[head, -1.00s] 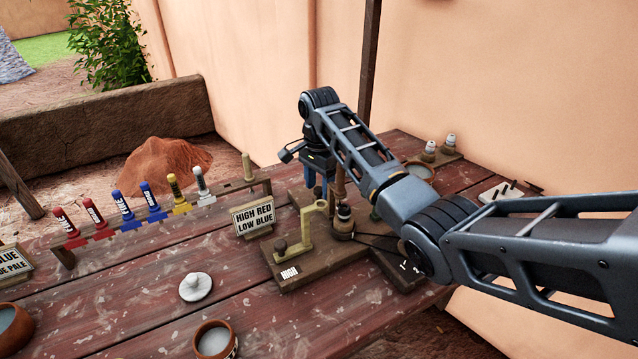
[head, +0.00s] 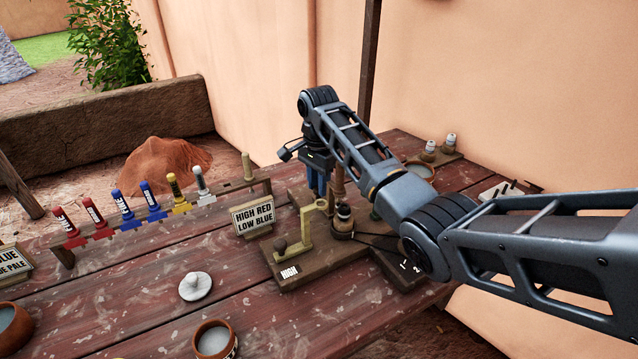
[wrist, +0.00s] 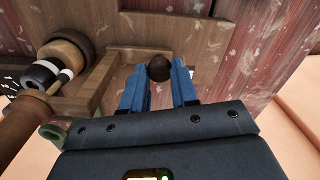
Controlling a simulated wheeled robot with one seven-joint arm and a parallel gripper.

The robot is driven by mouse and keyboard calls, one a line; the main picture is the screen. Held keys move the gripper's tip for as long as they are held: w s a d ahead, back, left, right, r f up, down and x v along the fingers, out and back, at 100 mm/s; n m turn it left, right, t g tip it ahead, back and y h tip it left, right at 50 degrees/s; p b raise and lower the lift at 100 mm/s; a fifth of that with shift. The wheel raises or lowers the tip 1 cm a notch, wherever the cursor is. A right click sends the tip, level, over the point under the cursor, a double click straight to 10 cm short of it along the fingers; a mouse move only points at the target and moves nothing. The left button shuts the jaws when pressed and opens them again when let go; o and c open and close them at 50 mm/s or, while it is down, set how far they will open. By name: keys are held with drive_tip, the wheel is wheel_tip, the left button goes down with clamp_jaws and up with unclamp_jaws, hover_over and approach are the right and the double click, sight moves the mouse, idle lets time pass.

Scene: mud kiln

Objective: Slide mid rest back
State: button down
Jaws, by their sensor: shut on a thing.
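My gripper (wrist: 159,88) has blue fingers pointing at a dark round knob (wrist: 159,67) in the wrist view. The fingers are closed on the knob, one on each side. In the head view my gripper (head: 318,186) is low over the back of the wooden wheel stand, mostly behind its parts. A wooden piece (wrist: 130,58) lies beside the knob; whether it is the mid rest's slide I cannot tell. A yellow rest (head: 307,228) with its own dark knob stands at the front, by a "HIGH" label (head: 289,271). A banded spindle (head: 343,218) stands to its right.
A sign reading "HIGH RED LOW BLUE" (head: 253,214) stands left of the stand. A rack (head: 158,216) holds several coloured tools. A white lid (head: 195,286) and bowls (head: 213,338) are on the front table. Small bottles (head: 430,150) stand at the back right.

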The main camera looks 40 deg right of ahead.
drive_tip(key=shift+w+d+f+b, duration=0.1)
drive_tip(key=shift+w+d+b, duration=0.25)
drive_tip(key=shift+w, duration=0.3)
drive_tip(key=shift+w+d+b, duration=0.1)
drive_tip(key=shift+w+b, duration=0.35)
drive_tip(key=shift+w, duration=0.15)
drive_tip(key=shift+w+d, duration=0.15)
drive_tip(key=shift+w, duration=0.4)
drive_tip(key=shift+w+r+b, duration=0.15)
drive_tip(key=shift+r+b, duration=0.05)
drive_tip(key=shift+b, duration=0.1)
drive_tip(key=c, duration=0.9)
unclamp_jaws()
drive_tip(key=shift+w, duration=0.1)
drive_tip(key=shift+o, duration=0.2)
wheel_tip(320, 180, up, 8)
drive_tip(key=shift+f, duration=0.15)
